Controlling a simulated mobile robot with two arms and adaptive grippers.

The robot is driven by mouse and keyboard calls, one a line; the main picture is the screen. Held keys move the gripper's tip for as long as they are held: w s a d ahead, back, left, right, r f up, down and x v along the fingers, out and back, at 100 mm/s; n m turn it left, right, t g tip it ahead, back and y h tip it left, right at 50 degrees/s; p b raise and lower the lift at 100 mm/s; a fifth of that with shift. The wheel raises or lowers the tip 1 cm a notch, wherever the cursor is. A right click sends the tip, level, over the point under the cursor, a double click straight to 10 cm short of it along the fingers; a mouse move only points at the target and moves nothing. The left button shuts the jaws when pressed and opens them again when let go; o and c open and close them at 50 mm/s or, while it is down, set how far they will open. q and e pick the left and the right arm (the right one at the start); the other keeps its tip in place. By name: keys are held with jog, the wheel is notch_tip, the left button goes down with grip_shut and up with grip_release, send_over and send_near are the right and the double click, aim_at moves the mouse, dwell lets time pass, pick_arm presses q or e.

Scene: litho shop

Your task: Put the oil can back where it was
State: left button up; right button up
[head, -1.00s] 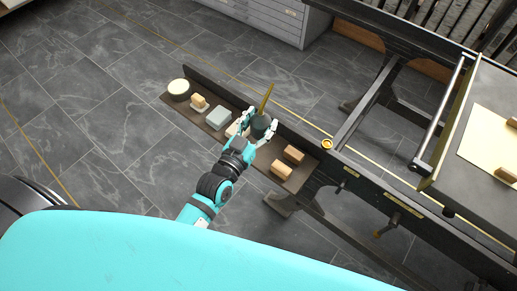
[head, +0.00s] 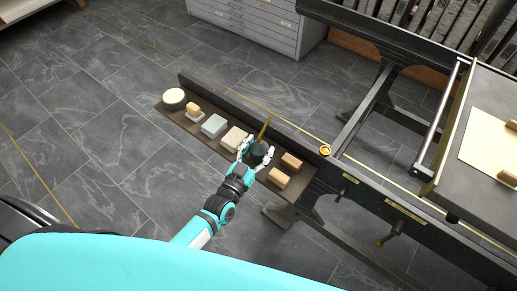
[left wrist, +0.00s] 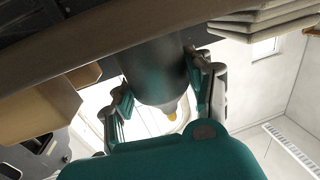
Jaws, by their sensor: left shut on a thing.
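The oil can (head: 259,150) is a dark can with a thin brass spout pointing up. My left gripper (head: 257,152) is shut around its body, one finger on each side. In the left wrist view the dark can body (left wrist: 155,72) sits between the two fingers (left wrist: 160,95). The can is over the narrow brown shelf (head: 304,178) along the press side, between a beige block (head: 236,139) and two wooden blocks. It looks upright. Its base is hidden, so I cannot tell whether it touches the shelf. My right gripper is not in view.
The shelf also holds a round pale-topped tin (head: 174,97), a small wooden block (head: 193,108), a grey block (head: 214,125) and the tan wooden blocks (head: 279,178). A dark rail (head: 215,96) runs behind them. The press bed (head: 468,120) stands to the right.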

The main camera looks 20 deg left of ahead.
pick_arm(q)
jog(key=shift+f, duration=0.1)
jog(key=o, duration=1)
jog(key=s+a, duration=0.2)
jog(key=s, duration=1)
jog(key=s+a+f+g+y, duration=0.1)
jog(key=s+f+g, duration=0.25)
jog(key=f, duration=0.55)
jog(key=s+a+f+g, duration=0.1)
jog(key=s+f+g, duration=0.25)
jog(key=f, duration=0.65)
jog(key=s+a+f+g+y, duration=0.1)
jog(key=s+f+g, duration=0.1)
jog(key=s+f, duration=0.5)
jog(key=s+a+f+g, duration=0.1)
jog(key=s+f+g, duration=0.1)
jog(key=s+f, duration=0.2)
jog(key=s+a+f+g+y, duration=0.1)
jog(key=s+f+g, duration=0.2)
jog(key=s+f, duration=0.2)
jog(key=s+a+f+g, duration=0.1)
jog(key=s+f+g, duration=0.1)
jog(key=s+f, duration=0.3)
jog(key=shift+s+a+g, duration=0.15)
jog(key=shift+s, duration=0.7)
jog(key=shift+s+a+g, duration=0.15)
jog(key=shift+s, duration=0.7)
